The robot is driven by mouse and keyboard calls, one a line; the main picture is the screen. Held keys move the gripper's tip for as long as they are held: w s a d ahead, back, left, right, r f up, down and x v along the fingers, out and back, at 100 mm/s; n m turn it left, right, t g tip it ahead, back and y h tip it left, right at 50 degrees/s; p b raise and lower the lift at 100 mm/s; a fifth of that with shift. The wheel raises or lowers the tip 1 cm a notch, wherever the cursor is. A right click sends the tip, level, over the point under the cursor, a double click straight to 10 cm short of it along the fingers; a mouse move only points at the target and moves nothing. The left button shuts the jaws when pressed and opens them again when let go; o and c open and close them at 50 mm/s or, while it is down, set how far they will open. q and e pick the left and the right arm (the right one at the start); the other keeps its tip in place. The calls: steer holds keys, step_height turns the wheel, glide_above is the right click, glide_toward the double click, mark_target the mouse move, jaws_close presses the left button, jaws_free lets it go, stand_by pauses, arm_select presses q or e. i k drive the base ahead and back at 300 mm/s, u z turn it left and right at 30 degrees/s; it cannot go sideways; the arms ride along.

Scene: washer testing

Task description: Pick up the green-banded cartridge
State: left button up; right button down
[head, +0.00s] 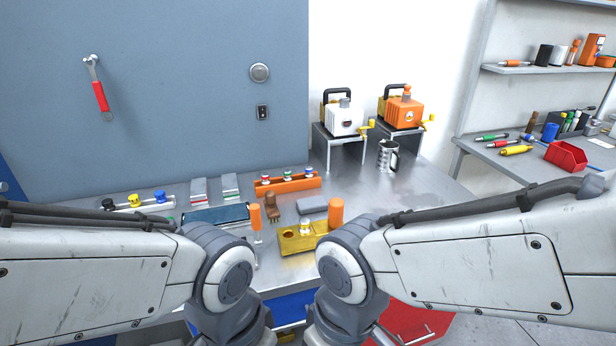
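An orange rack (300,184) stands on the metal workbench, left of the middle, and holds three small upright cartridges. The middle one has a green band and looks like the green-banded cartridge (287,176). A red-banded cartridge (265,180) is to its left and a blue-banded one (309,171) to its right. Both my arms reach in from the sides and bend down at the bottom middle of the head view, well in front of the rack. Both grippers are below the picture's edge, so their fingers are hidden.
A metal jug (387,157) stands behind right.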

mark_target(287, 173)
steer(key=z, duration=1.05)
steer(key=i, duration=1.15)
steer(key=u, duration=2.35)
